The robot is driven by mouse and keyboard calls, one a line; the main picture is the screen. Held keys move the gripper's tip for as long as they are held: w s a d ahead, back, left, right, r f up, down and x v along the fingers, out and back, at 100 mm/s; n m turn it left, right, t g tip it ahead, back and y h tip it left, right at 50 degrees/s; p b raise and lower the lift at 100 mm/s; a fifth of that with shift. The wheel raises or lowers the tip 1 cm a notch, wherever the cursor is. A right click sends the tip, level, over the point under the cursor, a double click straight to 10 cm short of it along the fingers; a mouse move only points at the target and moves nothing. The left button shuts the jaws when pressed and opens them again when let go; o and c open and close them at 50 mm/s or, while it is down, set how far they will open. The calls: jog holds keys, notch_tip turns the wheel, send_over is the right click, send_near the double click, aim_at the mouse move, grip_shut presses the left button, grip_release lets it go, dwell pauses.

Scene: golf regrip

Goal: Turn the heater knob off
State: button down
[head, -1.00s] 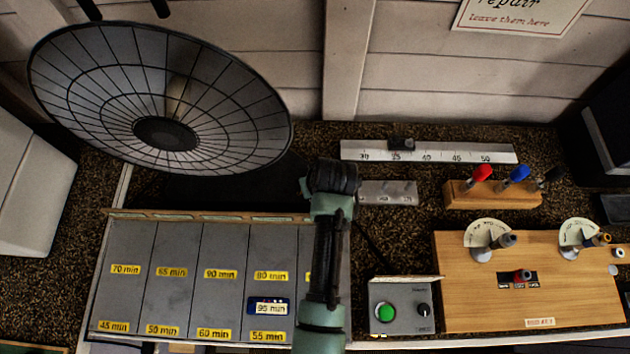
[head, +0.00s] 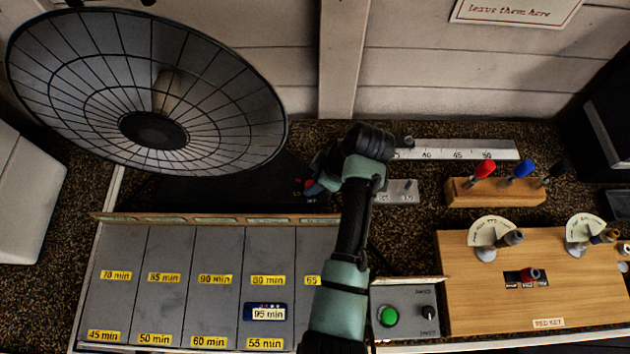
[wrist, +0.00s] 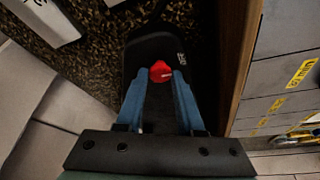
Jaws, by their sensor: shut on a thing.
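The heater's round wire-caged dish (head: 150,95) stands at the upper left. Its black base (head: 225,190) lies below and to the right of the dish. The small red heater knob (wrist: 160,71) sits on the black base in the wrist view, with a light line across it. My gripper (wrist: 155,76) has its two blue fingers on either side of the knob, shut on it. In the head view my gripper (head: 312,187) is at the base's right end, where my arm partly hides it.
A box with a green button (head: 388,316), a wooden panel (head: 540,290) and a screwdriver block (head: 495,191) are on the right.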

jog(key=shift+n, duration=0.4)
jog(key=c, duration=0.5)
grip_release()
jog(key=shift+c, duration=0.2)
jog(key=v, duration=1.3)
jog(key=shift+w, duration=0.15)
